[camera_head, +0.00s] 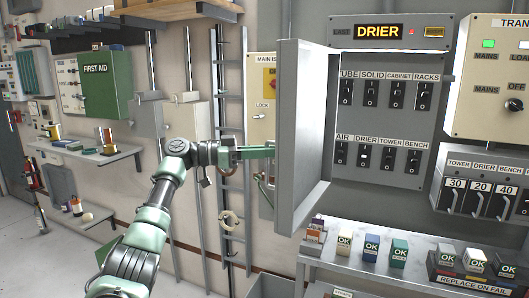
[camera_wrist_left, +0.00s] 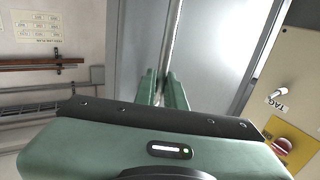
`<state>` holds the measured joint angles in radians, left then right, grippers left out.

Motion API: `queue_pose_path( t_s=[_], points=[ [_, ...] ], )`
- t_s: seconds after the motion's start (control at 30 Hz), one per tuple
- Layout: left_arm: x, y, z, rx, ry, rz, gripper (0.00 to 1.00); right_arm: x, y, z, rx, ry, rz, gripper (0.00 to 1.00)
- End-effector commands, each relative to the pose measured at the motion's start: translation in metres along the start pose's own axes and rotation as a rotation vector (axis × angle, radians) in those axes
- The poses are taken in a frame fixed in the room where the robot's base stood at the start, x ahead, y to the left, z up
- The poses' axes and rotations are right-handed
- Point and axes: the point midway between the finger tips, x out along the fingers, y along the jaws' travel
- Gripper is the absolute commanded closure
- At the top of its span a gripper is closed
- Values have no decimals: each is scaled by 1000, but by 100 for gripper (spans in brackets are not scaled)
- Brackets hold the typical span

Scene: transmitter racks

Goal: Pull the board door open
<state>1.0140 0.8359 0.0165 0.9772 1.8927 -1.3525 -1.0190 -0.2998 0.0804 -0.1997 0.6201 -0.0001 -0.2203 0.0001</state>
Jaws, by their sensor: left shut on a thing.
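The grey board door (camera_head: 302,130) stands swung out on the left side of the DRIER board (camera_head: 385,110), roughly square to it, and the switches inside show. My left gripper (camera_head: 268,152) reaches in from the left at the door's outer face. In the left wrist view its two green fingers (camera_wrist_left: 165,90) are shut around a narrow silver bar (camera_wrist_left: 172,40) along the grey door. I cannot tell whether this is its handle or its edge. The fingertips are partly hidden. My right gripper is not in view.
A shelf (camera_head: 370,270) with several OK-labelled blocks runs below the board, close under the door. A cream MAIN panel (camera_head: 260,95) is on the wall behind the door. A ladder (camera_head: 232,200) stands behind my left arm. Floor at far left looks clear.

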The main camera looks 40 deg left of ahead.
Motion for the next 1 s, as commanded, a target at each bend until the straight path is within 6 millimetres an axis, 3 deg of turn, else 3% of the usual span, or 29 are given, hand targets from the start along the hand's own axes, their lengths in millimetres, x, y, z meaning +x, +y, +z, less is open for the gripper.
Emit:
queue_pose_path(
  t_s=[0.1,0.13,0.2,0.57,1.0],
  points=[
    [0,0,-2,2,4,-4,100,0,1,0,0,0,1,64],
    [0,-1,-2,2,4,-4,81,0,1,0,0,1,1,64],
    [0,0,-2,2,3,-4,68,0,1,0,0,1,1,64],
    [-5,-1,0,1,2,-4,68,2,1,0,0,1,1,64],
    [-69,-1,1,0,2,-4,68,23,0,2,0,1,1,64]
  ],
)
